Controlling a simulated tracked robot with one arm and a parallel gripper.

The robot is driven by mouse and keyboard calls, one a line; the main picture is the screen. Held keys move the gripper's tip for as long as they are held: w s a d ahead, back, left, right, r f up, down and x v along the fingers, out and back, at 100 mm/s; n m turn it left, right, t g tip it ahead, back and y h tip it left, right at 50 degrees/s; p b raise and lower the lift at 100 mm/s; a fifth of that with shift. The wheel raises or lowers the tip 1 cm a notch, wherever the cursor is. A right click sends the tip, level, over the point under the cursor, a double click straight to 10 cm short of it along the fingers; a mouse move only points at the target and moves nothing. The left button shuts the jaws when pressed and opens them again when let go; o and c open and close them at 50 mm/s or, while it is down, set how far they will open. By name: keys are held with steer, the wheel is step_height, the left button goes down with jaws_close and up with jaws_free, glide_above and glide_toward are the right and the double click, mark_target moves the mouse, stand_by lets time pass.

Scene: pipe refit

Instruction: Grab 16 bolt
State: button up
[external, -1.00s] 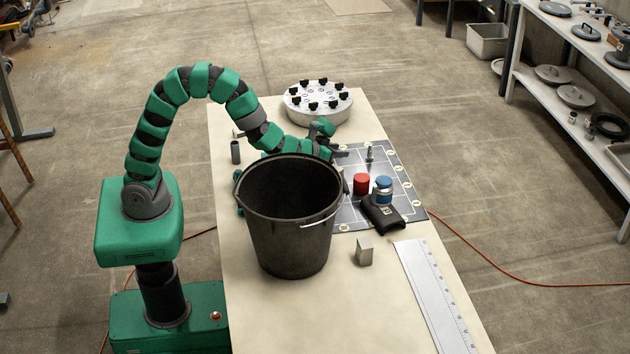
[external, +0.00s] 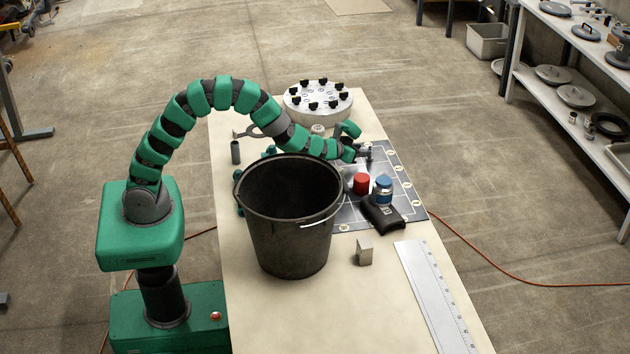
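A small grey upright bolt (external: 369,153) stands on the dark marked mat (external: 397,160), toward its far side. I take it to be the bolt of the task, but no size can be read on it. My gripper (external: 362,150) is at the bolt, just to its left, over the mat. The fingertips overlap the bolt in the picture. I cannot tell whether they touch it or how far apart they are. The bucket's rim hides part of the mat's left side.
A black bucket (external: 292,232) stands close in front of my arm. A round flange with black knobs (external: 318,103) is behind. A metal block (external: 364,252) and ruler (external: 435,295) lie in front.

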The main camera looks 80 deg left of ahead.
steer(key=x, duration=0.3)
steer(key=shift+w, duration=0.1)
jaws_close()
